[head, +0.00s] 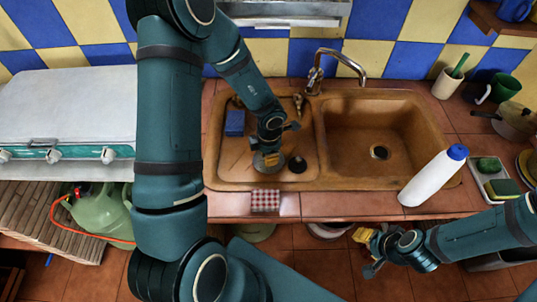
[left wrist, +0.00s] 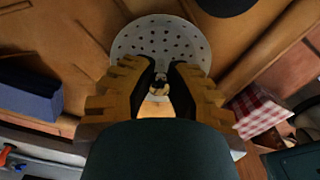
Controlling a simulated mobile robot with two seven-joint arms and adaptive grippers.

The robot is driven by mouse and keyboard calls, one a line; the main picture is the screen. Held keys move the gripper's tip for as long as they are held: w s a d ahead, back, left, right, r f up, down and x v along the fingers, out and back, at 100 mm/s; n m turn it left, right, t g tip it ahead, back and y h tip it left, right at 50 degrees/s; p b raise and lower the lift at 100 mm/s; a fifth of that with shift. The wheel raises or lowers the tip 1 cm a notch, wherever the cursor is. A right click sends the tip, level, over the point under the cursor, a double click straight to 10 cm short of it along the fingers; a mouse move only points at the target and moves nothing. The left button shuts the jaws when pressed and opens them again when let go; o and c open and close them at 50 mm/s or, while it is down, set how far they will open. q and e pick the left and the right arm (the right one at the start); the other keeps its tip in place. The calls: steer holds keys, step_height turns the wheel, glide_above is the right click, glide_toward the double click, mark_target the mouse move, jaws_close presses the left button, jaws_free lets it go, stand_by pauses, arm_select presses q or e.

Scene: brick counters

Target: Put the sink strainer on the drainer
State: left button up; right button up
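The sink strainer (left wrist: 160,40) is a pale grey round plate with small holes and a small knob, in the left wrist view. In the head view its edge (head: 259,166) shows below my left gripper (head: 268,157), over the flat left side of the brown sink. My left gripper (left wrist: 161,85) has its yellow-brown fingers close in on both sides of the knob and looks shut on it. I cannot tell whether the strainer touches the surface. A dark round drain hole (head: 297,164) lies just right of it. My right gripper (head: 368,250) is low, in front of the counter; its finger opening is unclear.
The sink basin (head: 350,125) with its own drain (head: 380,152) is empty. A blue sponge (head: 235,122) lies behind left. A white bottle (head: 432,178) stands at the basin's front right. A checked cloth (head: 265,200) lies at the counter's front edge. The tap (head: 335,65) rises behind.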

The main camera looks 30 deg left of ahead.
arm_select(q)
steer(key=o, duration=0.4)
steer(key=shift+r, duration=0.1)
step_height(320, 180, up, 12)
steer(key=p, duration=0.4)
steer(key=shift+s+d, duration=0.1)
steer(key=shift+d, duration=0.05)
stand_by(0.3)
